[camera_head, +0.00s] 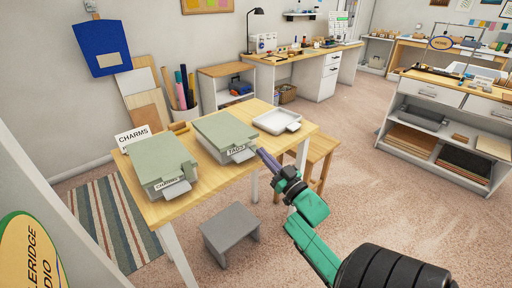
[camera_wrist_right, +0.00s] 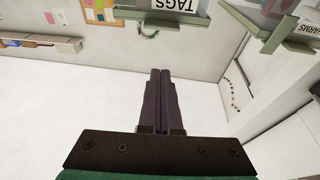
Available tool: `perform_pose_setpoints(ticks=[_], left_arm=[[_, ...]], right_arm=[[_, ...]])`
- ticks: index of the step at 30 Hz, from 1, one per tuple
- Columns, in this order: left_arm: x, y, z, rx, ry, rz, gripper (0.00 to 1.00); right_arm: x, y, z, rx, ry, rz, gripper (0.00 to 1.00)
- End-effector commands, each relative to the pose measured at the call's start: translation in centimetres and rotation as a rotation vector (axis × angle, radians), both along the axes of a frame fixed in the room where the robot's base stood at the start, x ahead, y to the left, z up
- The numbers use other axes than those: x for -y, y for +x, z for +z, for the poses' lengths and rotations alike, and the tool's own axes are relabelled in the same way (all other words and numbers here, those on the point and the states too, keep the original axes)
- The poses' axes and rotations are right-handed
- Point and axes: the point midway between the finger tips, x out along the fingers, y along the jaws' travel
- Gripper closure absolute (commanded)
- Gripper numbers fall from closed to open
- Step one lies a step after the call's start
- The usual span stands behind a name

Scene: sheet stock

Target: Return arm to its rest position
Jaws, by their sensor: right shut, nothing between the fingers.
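My right arm comes in from the lower right of the head view, green with dark joints. Its right gripper (camera_head: 268,158) is shut and empty, with the fingertips near the front right of the middle green-grey box, at the table's front edge. In the right wrist view the gripper's two dark fingers (camera_wrist_right: 159,90) lie together with nothing between them. I cannot tell whether the fingers touch the box. My left gripper is not in view.
A wooden table (camera_head: 207,176) holds a labelled box (camera_head: 160,160), a second box (camera_head: 222,130) and a white tray (camera_head: 273,122). A grey step stool (camera_head: 229,222) and a wooden stool (camera_head: 322,146) stand by it. Open carpet lies to the right.

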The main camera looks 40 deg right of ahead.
Motion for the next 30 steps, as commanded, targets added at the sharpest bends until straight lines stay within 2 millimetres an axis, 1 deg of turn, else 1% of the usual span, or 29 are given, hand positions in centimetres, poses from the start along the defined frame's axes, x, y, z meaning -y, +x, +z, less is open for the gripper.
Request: perform_pose_setpoints(ticks=[16,17,19,20,23,24,26,27,29,30], left_arm=[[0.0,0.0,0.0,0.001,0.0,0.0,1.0],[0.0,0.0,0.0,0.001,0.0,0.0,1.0],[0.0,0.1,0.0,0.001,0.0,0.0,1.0],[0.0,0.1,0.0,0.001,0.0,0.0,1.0],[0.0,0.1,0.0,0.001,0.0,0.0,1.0],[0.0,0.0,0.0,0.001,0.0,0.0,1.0],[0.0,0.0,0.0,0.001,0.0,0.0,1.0],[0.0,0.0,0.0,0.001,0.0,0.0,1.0],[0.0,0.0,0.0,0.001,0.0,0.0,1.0],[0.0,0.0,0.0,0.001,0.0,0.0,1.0]], right_arm=[[0.0,-0.1,0.0,0.0,0.0,-0.001,1.0],[0.0,-0.1,-0.3,-0.005,0.002,-0.002,1.0],[0.2,0.1,-2.0,-0.04,0.011,-0.011,1.0],[0.3,0.2,-3.3,-0.07,0.018,-0.018,1.0],[0.3,0.2,-10.6,-0.226,0.047,-0.046,1.0],[0.1,-0.1,-14.3,-0.308,0.058,-0.058,1.0],[-0.6,-0.9,-20.0,-0.438,0.071,-0.067,1.0],[-1.3,-1.8,-23.7,-0.525,0.077,-0.069,1.0],[-2.6,-3.6,-29.1,-0.656,0.081,-0.067,1.0],[-3.6,-5.0,-32.5,-0.743,0.082,-0.061,1.0]])
